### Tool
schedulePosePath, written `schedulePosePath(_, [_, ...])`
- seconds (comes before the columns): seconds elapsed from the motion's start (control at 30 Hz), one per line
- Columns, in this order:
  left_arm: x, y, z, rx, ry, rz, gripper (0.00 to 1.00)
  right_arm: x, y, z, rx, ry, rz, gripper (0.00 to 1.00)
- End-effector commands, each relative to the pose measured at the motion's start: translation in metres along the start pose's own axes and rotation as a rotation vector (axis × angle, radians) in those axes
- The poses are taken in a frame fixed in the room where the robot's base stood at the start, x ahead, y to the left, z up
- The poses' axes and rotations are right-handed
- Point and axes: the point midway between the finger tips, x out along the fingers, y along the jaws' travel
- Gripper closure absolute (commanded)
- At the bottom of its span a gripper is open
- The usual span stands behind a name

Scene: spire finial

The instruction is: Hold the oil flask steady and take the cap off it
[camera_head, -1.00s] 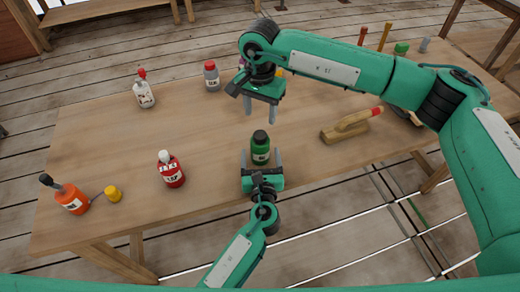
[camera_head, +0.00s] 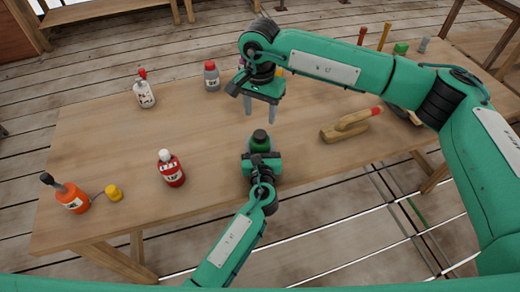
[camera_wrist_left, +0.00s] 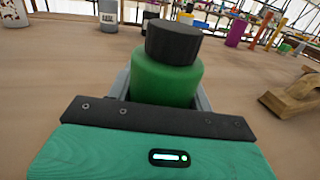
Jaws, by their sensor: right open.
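The oil flask is a green bottle (camera_head: 259,147) with a black cap (camera_head: 260,135), upright near the table's front edge. In the left wrist view the flask (camera_wrist_left: 167,82) and its cap (camera_wrist_left: 173,42) fill the middle. My left gripper (camera_head: 261,160) is low at the flask, with a grey finger along each side of its body. Whether both fingers press on it cannot be made out. The flask's lower part is hidden by the gripper. My right gripper (camera_head: 262,108) is open and empty, fingers pointing down, above and a little behind the cap.
A red bottle (camera_head: 170,169), an orange bottle (camera_head: 71,197) and a yellow cup-like piece (camera_head: 113,193) stand to the left. White (camera_head: 144,95) and grey (camera_head: 211,76) bottles stand further back. A wooden block tool (camera_head: 350,127) lies to the right. The wooden table (camera_head: 100,140) is clear around the flask.

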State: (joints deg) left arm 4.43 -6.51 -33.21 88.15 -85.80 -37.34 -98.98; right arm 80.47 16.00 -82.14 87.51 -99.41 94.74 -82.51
Motion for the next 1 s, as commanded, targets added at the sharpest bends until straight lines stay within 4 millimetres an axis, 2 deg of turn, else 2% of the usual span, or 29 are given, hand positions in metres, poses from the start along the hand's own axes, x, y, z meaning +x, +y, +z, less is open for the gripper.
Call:
schedulePosePath(0.03, [-0.0001, 0.0001, -0.0002, 0.0, 0.0, 0.0, 0.85, 0.0, 0.0, 0.0, 0.0, 0.0, 0.0, 0.48])
schedulePosePath(0.1, [-0.0001, 0.0001, -0.0002, 0.0, 0.0, 0.0, 0.99, 0.0, 0.0, 0.0, 0.001, 0.0, 0.0, 0.48])
schedulePosePath(0.27, [-0.0001, 0.0001, -0.0001, 0.0, 0.0, 0.0, 1.0, 0.0, 0.0, 0.0, 0.054, 0.0, 0.0, 0.48])
schedulePosePath(0.37, [-0.0001, 0.0001, -0.0001, 0.0, 0.0, 0.0, 1.0, 0.0, 0.0, 0.0, 0.152, 0.0, 0.0, 0.48])
schedulePosePath(1.0, [-0.0001, 0.0002, 0.0, 0.0, 0.0, 0.0, 1.0, 0.0, 0.0, 0.0002, 1.152, 0.0, 0.0, 0.48])
